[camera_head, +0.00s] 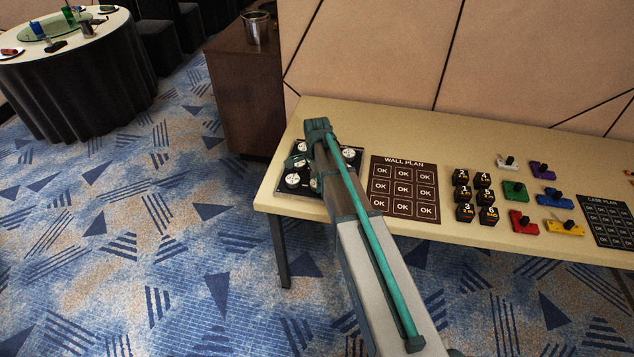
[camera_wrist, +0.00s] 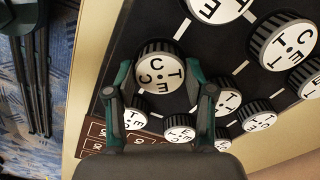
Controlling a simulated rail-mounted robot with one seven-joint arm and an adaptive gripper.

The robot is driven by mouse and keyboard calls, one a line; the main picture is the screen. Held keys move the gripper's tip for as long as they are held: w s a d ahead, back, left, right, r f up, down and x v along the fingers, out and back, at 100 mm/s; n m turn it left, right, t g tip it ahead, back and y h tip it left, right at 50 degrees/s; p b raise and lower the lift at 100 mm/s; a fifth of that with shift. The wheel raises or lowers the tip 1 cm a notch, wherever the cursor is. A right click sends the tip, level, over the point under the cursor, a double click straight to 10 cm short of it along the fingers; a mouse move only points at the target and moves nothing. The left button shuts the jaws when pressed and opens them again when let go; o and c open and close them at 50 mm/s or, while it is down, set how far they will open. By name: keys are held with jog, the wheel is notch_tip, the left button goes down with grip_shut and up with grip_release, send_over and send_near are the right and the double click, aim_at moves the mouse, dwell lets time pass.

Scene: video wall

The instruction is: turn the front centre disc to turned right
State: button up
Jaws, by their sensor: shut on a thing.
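The black disc panel (camera_head: 328,158) lies at the left end of the table, partly hidden by my arm in the head view. It carries several round knobs with white, lettered tops. In the wrist view, my gripper (camera_wrist: 158,82) has its two teal fingers on opposite sides of one disc (camera_wrist: 160,70), the front centre one by its place in the grid. The fingers are shut on its ribbed dark rim.
Neighbouring discs (camera_wrist: 228,100) stand close around the fingers. A brown "WALL PLAN" sheet (camera_head: 404,188) lies right of the panel. Black numbered blocks (camera_head: 475,197) and coloured switch pieces (camera_head: 540,195) lie farther right. The table (camera_head: 420,130) backs onto a wall panel.

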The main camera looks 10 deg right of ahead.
jog(key=n+b, duration=0.1)
jog(key=n, duration=1.2)
jog(key=shift+n, duration=0.4)
jog(key=n+b, duration=0.1)
jog(key=n, duration=1.2)
jog(key=shift+n, duration=0.4)
jog(key=o, duration=1.2)
jog(key=shift+c, duration=0.2)
jog(key=shift+r, duration=0.1)
notch_tip(320, 180, up, 12)
